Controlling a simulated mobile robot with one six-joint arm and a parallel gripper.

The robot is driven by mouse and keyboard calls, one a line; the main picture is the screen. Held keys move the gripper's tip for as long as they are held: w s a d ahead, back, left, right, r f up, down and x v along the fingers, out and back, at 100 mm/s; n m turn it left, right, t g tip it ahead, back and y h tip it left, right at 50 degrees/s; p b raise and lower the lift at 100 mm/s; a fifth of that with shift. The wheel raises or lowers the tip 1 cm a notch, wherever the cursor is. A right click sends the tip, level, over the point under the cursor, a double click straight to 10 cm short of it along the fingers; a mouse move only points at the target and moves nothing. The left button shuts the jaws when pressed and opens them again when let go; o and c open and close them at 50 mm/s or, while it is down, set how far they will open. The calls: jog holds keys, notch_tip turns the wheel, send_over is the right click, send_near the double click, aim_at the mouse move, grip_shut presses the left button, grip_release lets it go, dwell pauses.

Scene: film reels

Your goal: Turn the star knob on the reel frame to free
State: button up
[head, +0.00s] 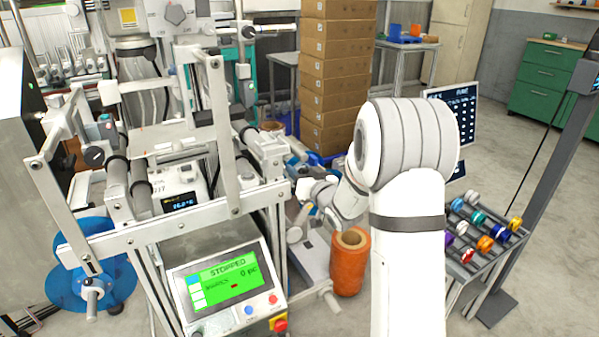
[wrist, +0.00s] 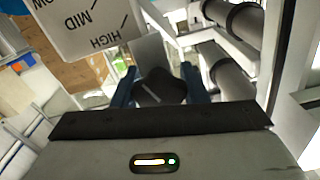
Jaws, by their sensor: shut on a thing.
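In the wrist view a dark knob (wrist: 160,88) with a pale pointer line sits between the two blue fingers of my gripper (wrist: 159,84). My gripper is shut on it. Its full outline is partly hidden, so I cannot tell a star shape. A pale plate (wrist: 85,25) lettered MID and HIGH, with a third word cut off, shows beyond it. No FREE mark is readable. In the head view the reel frame (head: 185,230) has pale rails and dark rollers. My arm reaches its right side; the fingers and held knob are hidden there.
A control panel (head: 225,283) reading STOPPED stands at the front of the frame. An orange roll (head: 350,262) stands close under my wrist. A rack of coloured spools (head: 480,240) is at the right. Stacked boxes (head: 335,75) stand behind; open floor lies farther right.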

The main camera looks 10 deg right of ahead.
jog(key=n+b, duration=0.2)
jog(key=b, duration=0.1)
jog(key=shift+f+n, duration=0.3)
jog(key=shift+r+n+b, duration=0.1)
jog(key=shift+n+b, duration=0.7)
jog(key=shift+b, duration=0.15)
jog(key=shift+r+n, duration=0.2)
jog(key=shift+n, duration=0.1)
jog(key=o, duration=1)
jog(key=shift+p+v, duration=0.65)
jog(key=shift+v, duration=3.25)
